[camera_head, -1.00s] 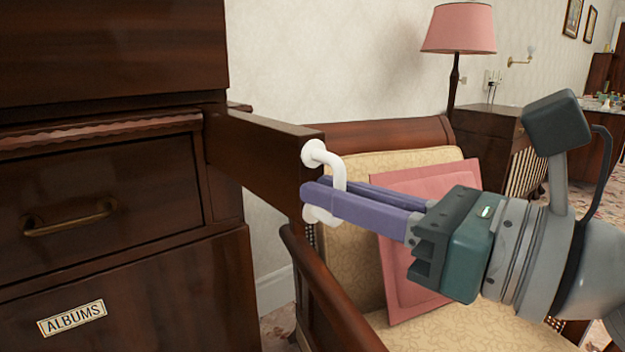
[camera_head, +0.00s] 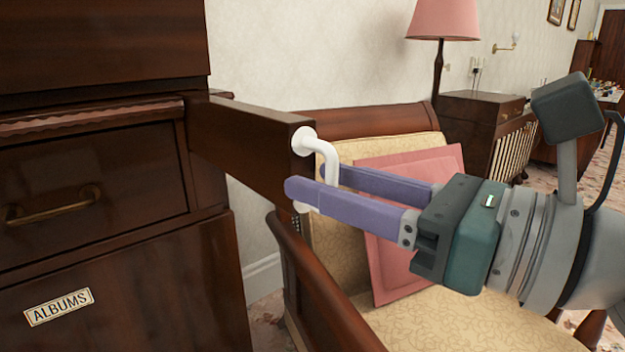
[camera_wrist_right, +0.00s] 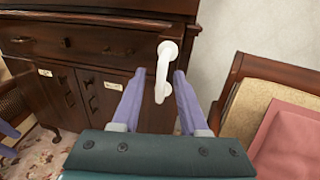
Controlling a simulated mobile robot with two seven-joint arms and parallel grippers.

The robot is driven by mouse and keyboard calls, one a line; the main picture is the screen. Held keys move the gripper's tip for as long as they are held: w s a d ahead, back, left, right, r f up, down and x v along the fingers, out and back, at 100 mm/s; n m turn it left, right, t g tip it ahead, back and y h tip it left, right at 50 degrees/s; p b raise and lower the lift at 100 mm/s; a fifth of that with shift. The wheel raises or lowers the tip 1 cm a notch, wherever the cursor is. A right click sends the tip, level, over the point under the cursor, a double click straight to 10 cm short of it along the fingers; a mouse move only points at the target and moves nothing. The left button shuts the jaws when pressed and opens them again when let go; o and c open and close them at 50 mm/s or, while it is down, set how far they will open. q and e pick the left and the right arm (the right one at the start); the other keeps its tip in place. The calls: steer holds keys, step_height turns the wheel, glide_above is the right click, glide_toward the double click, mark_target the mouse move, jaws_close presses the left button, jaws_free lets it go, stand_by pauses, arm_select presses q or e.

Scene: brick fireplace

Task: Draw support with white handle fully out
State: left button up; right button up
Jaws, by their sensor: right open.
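The dark wooden support (camera_head: 245,145) sticks out from the cabinet toward the right in the head view. Its white handle (camera_head: 318,146) is on the end face. The handle also shows in the right wrist view (camera_wrist_right: 160,72). My right gripper (camera_head: 306,180) is open, its two purple fingers on either side of the white handle. In the right wrist view the handle stands between the fingertips (camera_wrist_right: 160,78), with a gap visible at each side. The lower part of the handle is partly hidden behind the near finger. My left gripper is not in the head view.
The dark cabinet (camera_head: 80,240) with a brass-handled drawer and an "ALBUMS" label stands at left. An armchair (camera_head: 440,325) with a pink cushion (camera_head: 390,280) is close below my right gripper. A pink lamp (camera_head: 443,20) stands behind on a side table.

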steer(key=b+v, duration=0.4)
steer(key=v, duration=0.6)
